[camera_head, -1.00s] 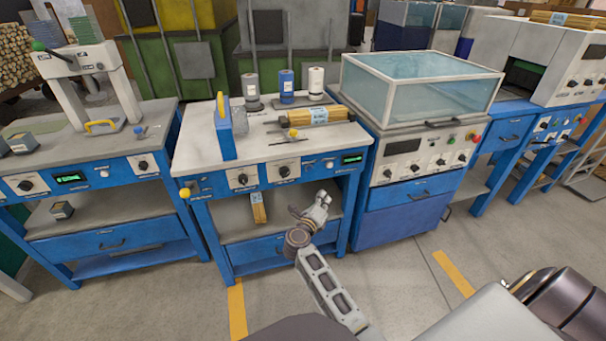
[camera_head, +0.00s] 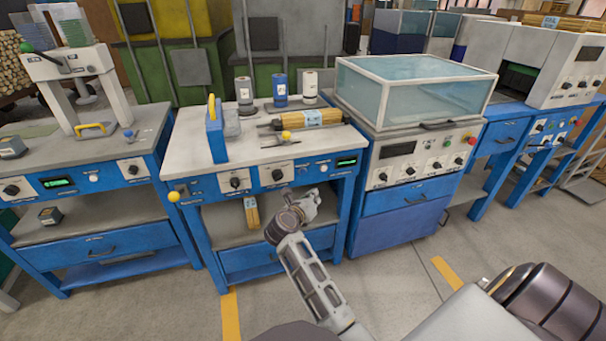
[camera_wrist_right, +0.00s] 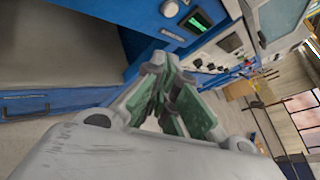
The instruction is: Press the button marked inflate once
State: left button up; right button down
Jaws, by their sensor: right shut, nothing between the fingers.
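The blue front panel (camera_head: 208,188) of the middle workbench carries dark knobs on white plates, small buttons and a lit green display (camera_head: 346,161). A pale round button (camera_head: 325,167) sits left of that display. The labels are too small to read, so I cannot tell which button is marked inflate. My right gripper (camera_head: 309,202) is shut and empty, in front of the bench and just below the panel's right half. In the right wrist view its green-padded fingers (camera_wrist_right: 165,90) point towards the bench, with a pale button (camera_wrist_right: 170,8) and the display (camera_wrist_right: 195,20) beyond. My left gripper is not in view.
A yellow ball knob (camera_head: 173,196) sticks out at the bench's left corner. A glass-topped machine (camera_head: 415,90) stands to the right. Floor in front is clear.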

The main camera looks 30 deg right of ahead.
aim_at(303, 172)
jog(key=shift+w, duration=0.1)
